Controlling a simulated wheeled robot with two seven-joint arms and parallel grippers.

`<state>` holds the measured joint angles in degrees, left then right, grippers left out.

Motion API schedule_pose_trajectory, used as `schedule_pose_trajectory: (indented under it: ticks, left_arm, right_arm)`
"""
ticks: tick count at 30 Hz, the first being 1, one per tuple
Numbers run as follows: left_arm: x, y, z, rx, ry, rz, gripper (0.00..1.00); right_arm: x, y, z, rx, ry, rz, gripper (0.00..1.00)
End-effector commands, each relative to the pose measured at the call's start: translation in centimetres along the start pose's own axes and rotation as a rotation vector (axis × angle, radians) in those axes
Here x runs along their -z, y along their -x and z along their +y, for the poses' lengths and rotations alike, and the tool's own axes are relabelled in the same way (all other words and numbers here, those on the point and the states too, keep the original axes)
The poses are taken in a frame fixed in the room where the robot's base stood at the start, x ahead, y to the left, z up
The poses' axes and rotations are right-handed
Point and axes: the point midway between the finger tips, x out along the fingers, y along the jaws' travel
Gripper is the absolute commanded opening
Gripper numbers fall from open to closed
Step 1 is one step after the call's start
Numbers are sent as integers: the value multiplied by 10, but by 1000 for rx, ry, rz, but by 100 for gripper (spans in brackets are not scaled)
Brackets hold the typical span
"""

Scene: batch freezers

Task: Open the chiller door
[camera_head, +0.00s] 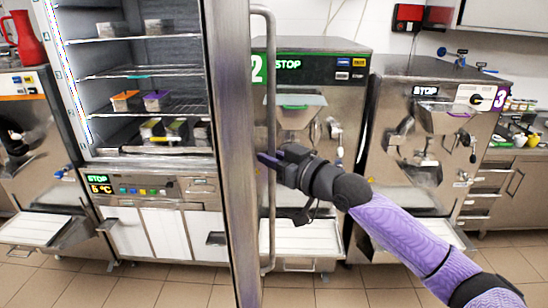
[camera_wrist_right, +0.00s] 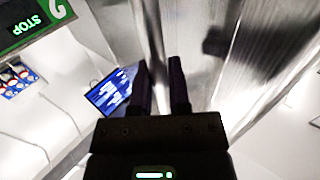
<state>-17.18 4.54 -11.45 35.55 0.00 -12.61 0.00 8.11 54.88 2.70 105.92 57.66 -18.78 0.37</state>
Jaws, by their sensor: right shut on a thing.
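The chiller (camera_head: 150,215) stands at the left centre of the head view with its shelves exposed. Its steel door (camera_head: 232,150) stands swung out toward me, seen nearly edge-on. A long vertical bar handle (camera_head: 268,60) runs along the door's right side. My right gripper (camera_head: 268,160) is shut on this handle at about mid-height. In the right wrist view, the handle (camera_wrist_right: 155,40) runs down between the two dark fingers (camera_wrist_right: 160,85), and the door's brushed steel face (camera_wrist_right: 265,50) is at the right. The left gripper is not in view.
Wire shelves (camera_head: 140,74) inside the chiller hold several small containers. Batch freezer 2 (camera_head: 340,75) is behind the door and my right arm, and freezer 3 (camera_head: 430,130) is further right. Another machine (camera_head: 35,150) with a red jug (camera_head: 25,38) stands at left. Tiled floor is clear in front.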

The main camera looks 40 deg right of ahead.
Motion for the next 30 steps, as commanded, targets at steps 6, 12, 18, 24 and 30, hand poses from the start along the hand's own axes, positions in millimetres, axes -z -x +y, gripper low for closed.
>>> schedule_pose_trajectory:
  ticks: [6,12,18,24,30]
  left_arm:
    - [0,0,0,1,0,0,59]
    - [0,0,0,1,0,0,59]
    - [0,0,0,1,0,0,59]
    - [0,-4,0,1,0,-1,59]
    - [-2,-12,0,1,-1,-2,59]
  right_arm:
    - [2,0,0,-1,2,4,26]
    - [1,0,0,0,1,1,54]
    - [0,0,0,0,0,0,54]
    - [-3,17,0,-1,1,-4,54]
    - [-4,50,-1,1,1,-6,54]
